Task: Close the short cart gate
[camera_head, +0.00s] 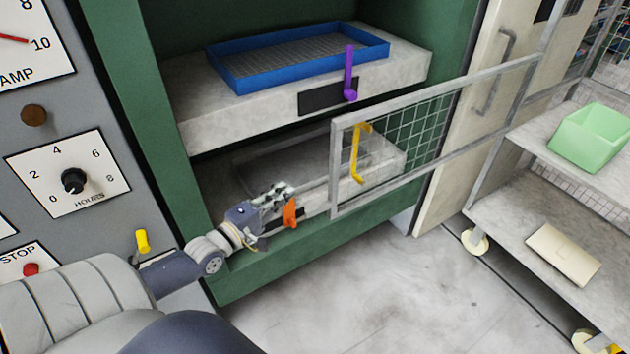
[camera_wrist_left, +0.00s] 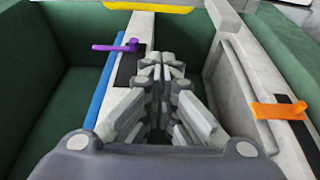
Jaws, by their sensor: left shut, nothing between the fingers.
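The short cart gate (camera_head: 427,134), a grey frame with wire mesh, stands swung out from the cart (camera_head: 478,200), across the front of the green press. A yellow handle (camera_head: 357,153) shows at its free left end. My left gripper (camera_head: 284,190) is shut and empty, low in front of the press opening, left of the gate's free end and apart from it. In the left wrist view its fingers (camera_wrist_left: 160,70) point between a purple handle (camera_wrist_left: 115,46) and an orange handle (camera_wrist_left: 279,110). My right gripper is not in view.
The press (camera_head: 300,262) holds a blue tray (camera_head: 310,55) on its upper shelf. The purple handle (camera_head: 349,75) and orange handle (camera_head: 290,212) stick out from the shelves. The cart carries a green bin (camera_head: 592,138) and a beige box (camera_head: 563,254). The floor (camera_head: 370,290) in front is clear.

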